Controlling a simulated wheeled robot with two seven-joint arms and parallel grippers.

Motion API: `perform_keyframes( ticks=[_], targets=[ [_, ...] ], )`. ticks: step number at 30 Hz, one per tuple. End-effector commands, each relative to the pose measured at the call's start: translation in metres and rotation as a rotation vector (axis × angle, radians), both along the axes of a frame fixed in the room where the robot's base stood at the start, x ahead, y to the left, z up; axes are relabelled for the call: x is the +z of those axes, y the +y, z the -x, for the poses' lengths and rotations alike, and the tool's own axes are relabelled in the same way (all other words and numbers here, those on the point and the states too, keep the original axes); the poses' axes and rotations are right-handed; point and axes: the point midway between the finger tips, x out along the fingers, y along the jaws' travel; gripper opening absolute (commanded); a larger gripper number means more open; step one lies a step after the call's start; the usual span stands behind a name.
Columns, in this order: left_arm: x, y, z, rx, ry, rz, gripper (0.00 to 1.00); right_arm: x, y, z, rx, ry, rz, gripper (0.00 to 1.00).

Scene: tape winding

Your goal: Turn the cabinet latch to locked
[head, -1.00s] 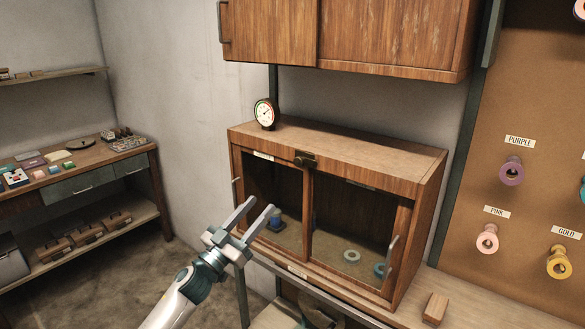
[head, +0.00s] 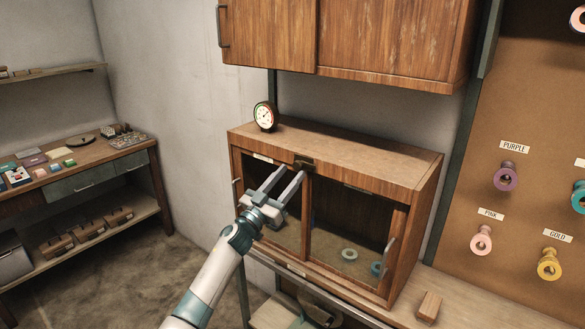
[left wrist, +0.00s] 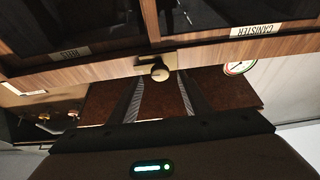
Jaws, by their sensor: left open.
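The small wooden cabinet (head: 350,163) has two closed glass-fronted doors. Its dark latch (head: 304,163) sits on the front rail above where the doors meet. In the left wrist view the latch shows as a brass plate with a dark round knob (left wrist: 160,71). My left gripper (head: 291,171) is open and empty, with its fingertips just in front of and below the latch in the head view. In the left wrist view the knob lies between the fingertips (left wrist: 160,77); I cannot tell whether they touch it. My right gripper is not in view.
A round gauge (head: 265,116) stands on the cabinet's top left. An upper cupboard (head: 350,35) hangs above. Tape rolls (head: 349,254) lie inside the cabinet. A wooden block (head: 429,306) lies on the bench to the right. A pegboard (head: 530,120) with labelled spools is at the right.

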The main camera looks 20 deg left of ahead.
Motion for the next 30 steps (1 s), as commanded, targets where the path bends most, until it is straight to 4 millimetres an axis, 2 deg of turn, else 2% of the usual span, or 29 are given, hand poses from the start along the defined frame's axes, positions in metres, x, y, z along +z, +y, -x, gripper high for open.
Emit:
perform_keyframes(
  ticks=[6, 18, 20, 23, 24, 30],
  targets=[
    [0.008, -0.005, -0.017, 0.001, 0.001, 0.002, 0.44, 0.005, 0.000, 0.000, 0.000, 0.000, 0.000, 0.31],
    [0.009, -0.007, -0.021, 0.001, 0.000, 0.000, 0.44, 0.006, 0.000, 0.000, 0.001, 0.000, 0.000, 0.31],
    [0.009, -0.007, -0.021, 0.001, 0.000, 0.000, 0.32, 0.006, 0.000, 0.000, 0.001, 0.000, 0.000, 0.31],
    [0.009, -0.007, -0.021, 0.001, 0.000, 0.000, 0.08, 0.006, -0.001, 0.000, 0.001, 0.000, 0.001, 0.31],
    [0.009, -0.007, -0.021, 0.001, 0.000, 0.000, 0.04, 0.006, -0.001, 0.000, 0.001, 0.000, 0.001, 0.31],
    [0.008, -0.007, -0.021, 0.001, -0.002, -0.005, 0.04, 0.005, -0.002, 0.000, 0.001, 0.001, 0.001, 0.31]
  ],
)
